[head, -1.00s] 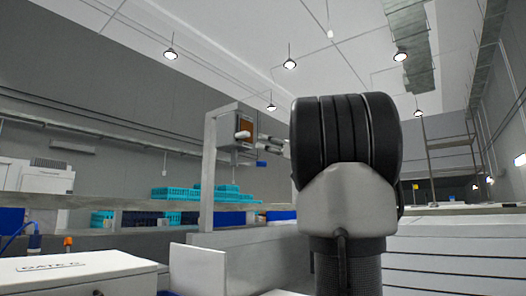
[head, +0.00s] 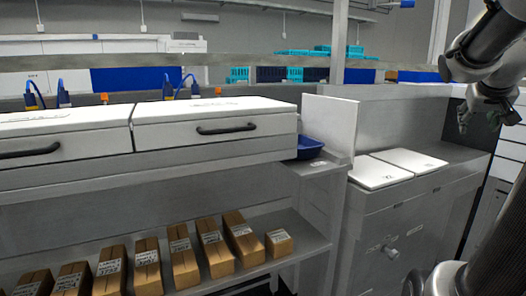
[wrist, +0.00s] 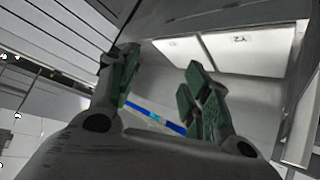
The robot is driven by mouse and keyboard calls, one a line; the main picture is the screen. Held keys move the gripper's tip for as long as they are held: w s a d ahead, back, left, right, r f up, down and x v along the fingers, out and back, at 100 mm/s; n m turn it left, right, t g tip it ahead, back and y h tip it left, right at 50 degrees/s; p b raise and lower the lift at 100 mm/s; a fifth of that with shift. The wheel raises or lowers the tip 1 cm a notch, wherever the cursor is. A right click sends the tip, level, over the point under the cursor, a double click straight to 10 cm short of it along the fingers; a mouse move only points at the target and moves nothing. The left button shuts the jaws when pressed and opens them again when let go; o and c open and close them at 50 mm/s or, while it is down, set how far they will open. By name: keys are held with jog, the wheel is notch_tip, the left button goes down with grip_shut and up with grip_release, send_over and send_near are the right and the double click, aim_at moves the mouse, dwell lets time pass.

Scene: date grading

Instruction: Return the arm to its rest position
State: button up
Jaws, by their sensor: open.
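My gripper (head: 488,120) hangs at the upper right of the head view, above the grey counter with the white plates and apart from it. In the wrist view its two green-padded fingers (wrist: 162,64) stand apart, with nothing held between them. My arm comes in from the right edge of the head view, partly cut off by the frame.
Two white plates (head: 381,172) lie on the grey counter (head: 455,160). White lidded boxes (head: 215,125) and a blue tray (head: 309,148) stand left. Several brown cartons (head: 212,247) line the lower shelf. In the wrist view a blue strip (wrist: 155,116) shows beyond the fingers.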

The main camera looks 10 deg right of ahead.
jog(key=s+a+f+n+g+y, duration=0.1)
jog(key=s+a+f+n+y, duration=0.1)
jog(key=a, duration=0.7)
jog(key=s+a+f+n+g+y, duration=0.1)
jog(key=s+a+f+n+y, duration=0.1)
jog(key=a+f, duration=0.5)
jog(key=s+a+f+n+y, duration=0.2)
jog(key=s+a+f+y, duration=0.1)
jog(key=a, duration=0.8)
jog(key=shift+s+f+g, duration=0.4)
jog(key=shift+s+f, duration=0.5)
jog(key=shift+s, duration=0.35)
